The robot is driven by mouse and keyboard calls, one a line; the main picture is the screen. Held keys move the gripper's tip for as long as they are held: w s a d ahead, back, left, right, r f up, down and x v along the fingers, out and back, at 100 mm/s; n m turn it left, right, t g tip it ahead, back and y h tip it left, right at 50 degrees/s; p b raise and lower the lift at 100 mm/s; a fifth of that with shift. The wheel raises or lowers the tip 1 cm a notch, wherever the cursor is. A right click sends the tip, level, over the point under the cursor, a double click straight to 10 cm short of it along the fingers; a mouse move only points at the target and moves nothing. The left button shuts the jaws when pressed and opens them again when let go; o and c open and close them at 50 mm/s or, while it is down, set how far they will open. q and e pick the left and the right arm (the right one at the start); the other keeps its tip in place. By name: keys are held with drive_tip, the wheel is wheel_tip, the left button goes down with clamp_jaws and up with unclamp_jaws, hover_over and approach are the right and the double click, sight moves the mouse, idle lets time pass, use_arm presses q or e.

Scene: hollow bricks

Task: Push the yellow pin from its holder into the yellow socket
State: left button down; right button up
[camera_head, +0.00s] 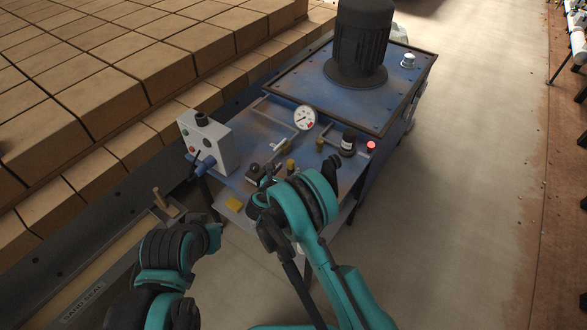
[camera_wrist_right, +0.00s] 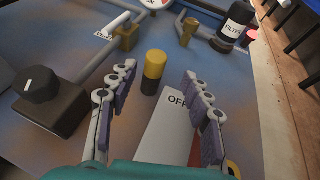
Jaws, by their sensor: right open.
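In the right wrist view, a short upright cylinder with a yellow top and black lower part (camera_wrist_right: 154,66) stands on the blue panel; it looks like the yellow pin, small in the head view (camera_head: 290,164). My right gripper (camera_wrist_right: 158,85) is open. In the head view the right gripper (camera_head: 265,182) is over the table's front. I cannot tell which part is the socket. My left arm's end (camera_head: 212,238) shows, its fingers unclear.
An OFF plate (camera_wrist_right: 170,125) lies below the right fingers. A black knob (camera_wrist_right: 45,97), brass fittings (camera_wrist_right: 124,38) and a black filter (camera_wrist_right: 235,22) surround the cylinder. A control box (camera_head: 208,142) stands left, a large motor (camera_head: 362,45) behind. Brick stacks (camera_head: 70,110) fill the left.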

sight(289, 166)
drive_tip(key=x, duration=0.1)
drive_tip(key=b+x, duration=0.1)
drive_tip(key=x, duration=0.1)
drive_tip(key=b+x, duration=0.1)
drive_tip(key=x, duration=0.1)
drive_tip(key=shift+w+a+f, duration=0.1)
drive_tip(key=shift+a, duration=0.2)
drive_tip(key=shift+w+d, duration=0.15)
drive_tip(key=shift+w, duration=0.3)
clamp_jaws()
